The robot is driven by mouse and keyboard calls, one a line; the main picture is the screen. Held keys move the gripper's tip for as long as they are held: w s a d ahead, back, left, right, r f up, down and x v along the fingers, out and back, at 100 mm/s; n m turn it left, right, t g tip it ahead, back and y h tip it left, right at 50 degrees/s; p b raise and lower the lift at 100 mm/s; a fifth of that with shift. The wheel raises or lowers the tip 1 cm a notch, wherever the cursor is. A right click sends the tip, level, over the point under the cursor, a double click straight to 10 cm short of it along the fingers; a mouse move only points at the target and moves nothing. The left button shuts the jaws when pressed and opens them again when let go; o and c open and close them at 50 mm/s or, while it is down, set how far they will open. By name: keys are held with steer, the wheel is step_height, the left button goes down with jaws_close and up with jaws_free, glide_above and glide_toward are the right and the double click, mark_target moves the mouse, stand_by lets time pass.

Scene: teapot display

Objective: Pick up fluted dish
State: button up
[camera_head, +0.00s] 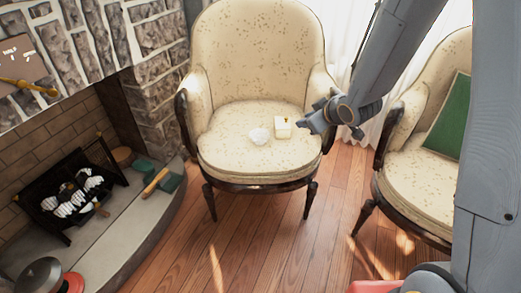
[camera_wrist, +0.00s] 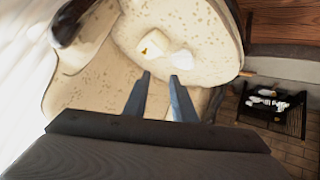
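The fluted dish (camera_head: 259,136) is a small white bowl-like piece on the seat of the cream armchair (camera_head: 225,160). It also shows in the wrist view (camera_wrist: 183,59), just beyond the right fingertip. A small white block-like box (camera_head: 281,128) with a yellow mark sits close beside it, to its right in the head view; in the wrist view the box (camera_wrist: 153,44) is to its left. My gripper (camera_head: 308,122) is over the right side of the seat. In the wrist view its two fingers (camera_wrist: 160,77) are apart with nothing between them.
The chair's dark armrest (camera_head: 331,115) is close to my gripper. A second armchair (camera_head: 410,170) with a green cushion (camera_head: 449,120) stands at right. A stone fireplace (camera_head: 150,100) with a raised hearth (camera_head: 110,230) is at left. The wooden floor (camera_head: 260,235) in front is clear.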

steer(key=w+a+f+n+y+b, duration=0.1)
steer(key=a+f+y+b, duration=0.1)
steer(key=a+f+b, duration=0.1)
steer(key=w+a+f+n+y+b, duration=0.2)
steer(key=a+f+b, duration=0.1)
steer(key=f+b, duration=0.2)
steer(key=w+a+f+n+y+b, duration=0.2)
steer(key=a+f+b, duration=0.2)
steer(key=f, duration=0.3)
steer(key=shift+w, duration=0.15)
steer(key=shift+s+a+b+x, duration=0.15)
steer(key=shift+b+x, duration=0.5)
steer(key=shift+x, duration=1.3)
steer(key=shift+s+a+b+x, duration=0.15)
steer(key=shift+b+x, duration=0.5)
steer(key=shift+x, duration=1.3)
steer(key=shift+r, duration=0.15)
steer(key=shift+c, duration=0.3)
jaws_close()
